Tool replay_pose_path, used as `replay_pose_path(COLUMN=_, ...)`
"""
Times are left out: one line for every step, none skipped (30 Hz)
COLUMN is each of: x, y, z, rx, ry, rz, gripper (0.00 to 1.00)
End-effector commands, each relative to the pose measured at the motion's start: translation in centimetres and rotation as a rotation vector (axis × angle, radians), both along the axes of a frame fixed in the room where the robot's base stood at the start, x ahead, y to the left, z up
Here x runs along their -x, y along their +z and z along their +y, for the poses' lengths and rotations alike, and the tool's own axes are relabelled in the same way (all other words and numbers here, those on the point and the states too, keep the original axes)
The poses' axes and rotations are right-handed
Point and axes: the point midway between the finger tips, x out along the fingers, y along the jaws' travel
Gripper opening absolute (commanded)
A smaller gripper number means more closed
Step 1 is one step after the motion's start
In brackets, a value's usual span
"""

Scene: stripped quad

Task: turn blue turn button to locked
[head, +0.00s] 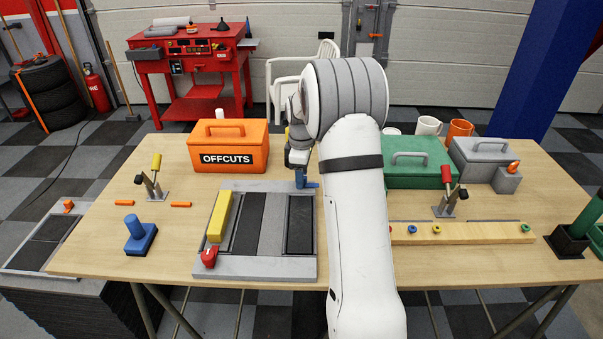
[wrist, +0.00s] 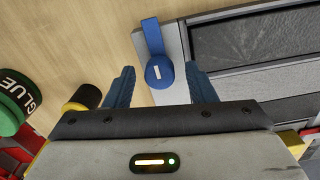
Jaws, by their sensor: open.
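The blue turn button (wrist: 159,72) sits on the corner of the grey fixture plate (wrist: 172,35). It has a round head with a white mark and a flat arm that reaches past the plate's edge over the wood. My gripper (wrist: 162,80) is open, with one blue finger on each side of the round head and visible gaps between. In the head view the plate (head: 257,268) lies mid-table, and blue (head: 308,184) shows at its back right corner below my wrist. My arm hides much of my gripper there.
A red turn button (head: 209,257) and a yellow bar (head: 219,217) are on the plate's left side. An orange OFFCUTS box (head: 233,157) stands behind it, and a green box (head: 415,172) stands right of my arm. A green GLUE container (wrist: 14,108) is left in the wrist view.

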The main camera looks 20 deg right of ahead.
Motion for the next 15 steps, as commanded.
replay_pose_path(x=0.0, y=0.01, z=0.02, rx=0.0, ry=0.0, rz=0.0, gripper=0.49)
replay_pose_path(x=0.0, y=0.01, z=0.02, rx=0.0, ry=0.0, rz=0.0, gripper=0.46)
replay_pose_path(x=-0.01, y=0.02, z=0.03, rx=0.0, ry=0.0, rz=0.0, gripper=0.43)
replay_pose_path(x=-0.01, y=0.02, z=0.03, rx=0.0, ry=0.0, rz=0.0, gripper=0.41)
replay_pose_path(x=0.0, y=0.02, z=0.04, rx=0.0, ry=0.0, rz=0.0, gripper=0.38)
replay_pose_path(x=0.0, y=0.03, z=0.04, rx=0.0, ry=0.0, rz=0.0, gripper=0.35)
replay_pose_path(x=0.0, y=0.03, z=0.04, rx=0.0, ry=0.001, rz=0.0, gripper=0.32)
replay_pose_path(x=0.0, y=0.03, z=0.04, rx=0.0, ry=0.001, rz=0.0, gripper=0.3)
replay_pose_path(x=-0.01, y=0.03, z=0.05, rx=0.0, ry=0.001, rz=0.0, gripper=0.27)
replay_pose_path(x=-0.01, y=0.04, z=0.05, rx=0.0, ry=0.001, rz=0.0, gripper=0.24)
replay_pose_path(x=-0.01, y=0.04, z=0.06, rx=0.0, ry=0.001, rz=0.0, gripper=0.22)
replay_pose_path(x=-0.01, y=0.04, z=0.07, rx=0.0, ry=0.001, rz=0.0, gripper=0.18)
replay_pose_path(x=-0.01, y=0.04, z=0.07, rx=0.0, ry=0.001, rz=0.0, gripper=0.16)
replay_pose_path(x=-0.01, y=0.04, z=0.07, rx=0.0, ry=0.001, rz=0.0, gripper=0.14)
replay_pose_path(x=-0.01, y=0.04, z=0.08, rx=0.0, ry=0.001, rz=0.0, gripper=0.1)
